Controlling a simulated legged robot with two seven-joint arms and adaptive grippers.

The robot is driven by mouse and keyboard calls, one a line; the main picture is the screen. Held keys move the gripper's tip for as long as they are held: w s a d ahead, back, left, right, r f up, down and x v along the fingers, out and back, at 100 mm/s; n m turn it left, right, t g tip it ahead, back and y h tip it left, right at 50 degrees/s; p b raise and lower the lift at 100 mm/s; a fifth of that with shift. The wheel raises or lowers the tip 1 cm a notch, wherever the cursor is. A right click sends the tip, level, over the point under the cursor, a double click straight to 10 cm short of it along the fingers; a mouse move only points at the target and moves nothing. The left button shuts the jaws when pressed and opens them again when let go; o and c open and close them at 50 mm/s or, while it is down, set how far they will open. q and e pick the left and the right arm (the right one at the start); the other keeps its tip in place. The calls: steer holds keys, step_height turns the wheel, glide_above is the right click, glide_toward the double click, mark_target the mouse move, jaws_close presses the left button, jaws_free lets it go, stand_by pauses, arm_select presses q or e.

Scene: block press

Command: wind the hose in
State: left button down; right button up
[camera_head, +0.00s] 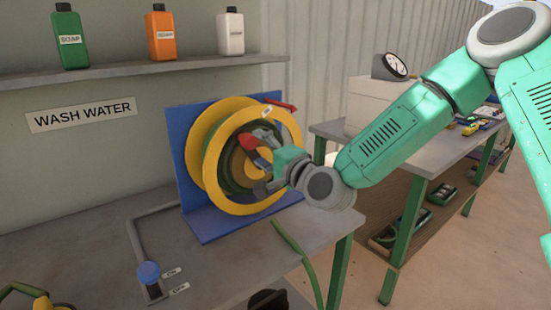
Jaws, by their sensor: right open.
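The hose reel (211,172) has yellow rims and stands in a blue bracket (190,205) on the grey bench. Some green hose lies wound inside it. A loose length of green hose (297,252) runs below the reel and over the bench's front edge. My right gripper (257,163) is open in front of the reel's hub, close to a red part (249,143) there. Whether they touch is unclear, and the gripper hides part of the hub. A second red part (281,105) shows at the reel's top right. My left gripper is out of view.
A blue-knobbed valve (149,271) with ON and OFF labels is on the bench. A yellow fitting with green hose (42,302) is at bottom left. Soap bottles (161,35) stand on the shelf above. A second table (330,128) with a gauge (396,65) is at right.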

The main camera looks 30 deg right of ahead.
steer(key=s+d, duration=0.1)
steer(key=s, duration=0.6)
steer(key=shift+f, duration=0.25)
